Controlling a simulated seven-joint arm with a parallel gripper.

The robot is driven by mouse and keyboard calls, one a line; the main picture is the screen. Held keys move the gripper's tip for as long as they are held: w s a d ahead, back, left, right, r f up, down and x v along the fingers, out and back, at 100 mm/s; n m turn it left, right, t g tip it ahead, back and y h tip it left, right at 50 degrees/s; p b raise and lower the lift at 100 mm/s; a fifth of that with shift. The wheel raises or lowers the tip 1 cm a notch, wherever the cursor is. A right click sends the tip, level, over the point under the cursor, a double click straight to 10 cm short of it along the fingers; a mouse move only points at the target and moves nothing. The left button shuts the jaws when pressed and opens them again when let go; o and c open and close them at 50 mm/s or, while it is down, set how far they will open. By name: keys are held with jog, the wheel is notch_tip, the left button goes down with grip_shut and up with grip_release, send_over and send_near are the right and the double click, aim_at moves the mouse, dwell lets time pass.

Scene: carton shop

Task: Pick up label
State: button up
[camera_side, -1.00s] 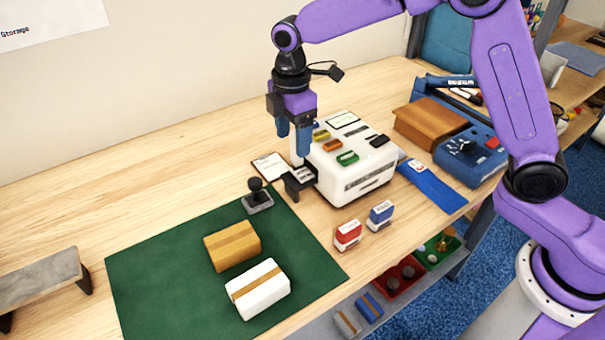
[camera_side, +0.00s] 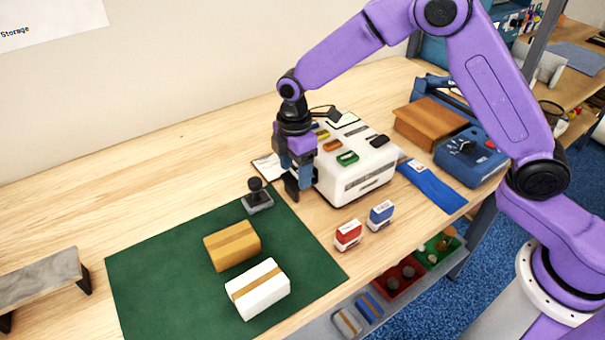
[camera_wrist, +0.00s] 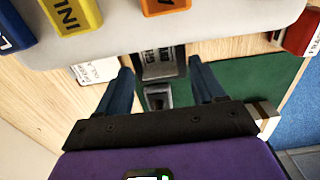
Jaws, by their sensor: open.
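The label printer (camera_side: 358,172) is a white machine with coloured buttons on top, and it fills the top of the wrist view. I cannot tell whether a finger touches the holder.
A black-handled stamp (camera_side: 257,197) stands close by at the green mat's (camera_side: 150,270) corner. A tan carton (camera_side: 232,245) and a white carton (camera_side: 259,289) lie on the mat. Red (camera_side: 348,235) and blue (camera_side: 381,215) stampers stand at the front.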

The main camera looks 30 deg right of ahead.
jog(key=c, duration=0.9)
jog(key=shift+r, duration=0.15)
